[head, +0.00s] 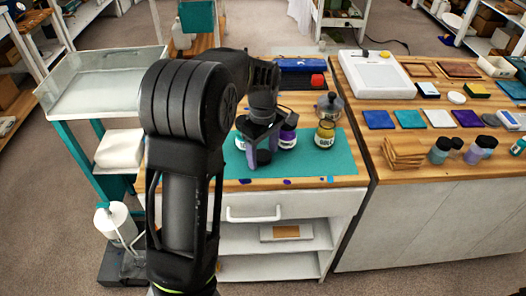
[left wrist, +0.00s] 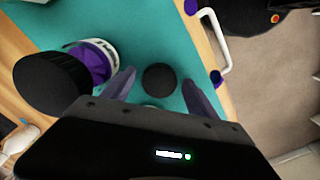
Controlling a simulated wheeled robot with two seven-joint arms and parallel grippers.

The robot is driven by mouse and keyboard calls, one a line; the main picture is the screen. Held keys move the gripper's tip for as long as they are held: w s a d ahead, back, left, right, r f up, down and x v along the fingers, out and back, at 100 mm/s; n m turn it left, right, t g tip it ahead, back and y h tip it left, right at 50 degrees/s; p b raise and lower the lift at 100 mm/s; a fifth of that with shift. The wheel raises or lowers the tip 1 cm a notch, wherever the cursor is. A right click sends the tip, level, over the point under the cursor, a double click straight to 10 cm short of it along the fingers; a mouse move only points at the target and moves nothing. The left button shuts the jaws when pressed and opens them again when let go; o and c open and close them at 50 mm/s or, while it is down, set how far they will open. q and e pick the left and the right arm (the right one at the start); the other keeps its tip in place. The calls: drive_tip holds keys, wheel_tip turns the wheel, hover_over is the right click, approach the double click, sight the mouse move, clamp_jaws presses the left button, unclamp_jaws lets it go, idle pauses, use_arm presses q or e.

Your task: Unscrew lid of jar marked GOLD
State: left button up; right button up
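The GOLD jar is most likely the jar with yellow contents and a black lid (head: 325,135), at the right of the teal mat; its marking is too small to read. My left gripper (head: 262,143) is well left of it, low over the mat. In the left wrist view its fingers (left wrist: 162,88) are apart. A small round black lid-like piece (left wrist: 160,77) shows between them without visible contact; it also shows in the head view (head: 264,157). A purple jar (head: 289,136) stands just right of the gripper; a large black lid (left wrist: 50,85) appears over it. My right gripper is out of view.
A metal pot (head: 330,103) is behind the yellow jar. The front right of the teal mat (head: 325,168) is clear. Tiles and more jars (head: 440,149) fill the right-hand table.

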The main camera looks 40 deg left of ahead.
sight(263, 156)
use_arm(q)
drive_tip(key=shift+r, duration=0.1)
wheel_tip(263, 156, up, 12)
drive_tip(key=shift+p, duration=0.3)
idle(0.3)
idle(0.9)
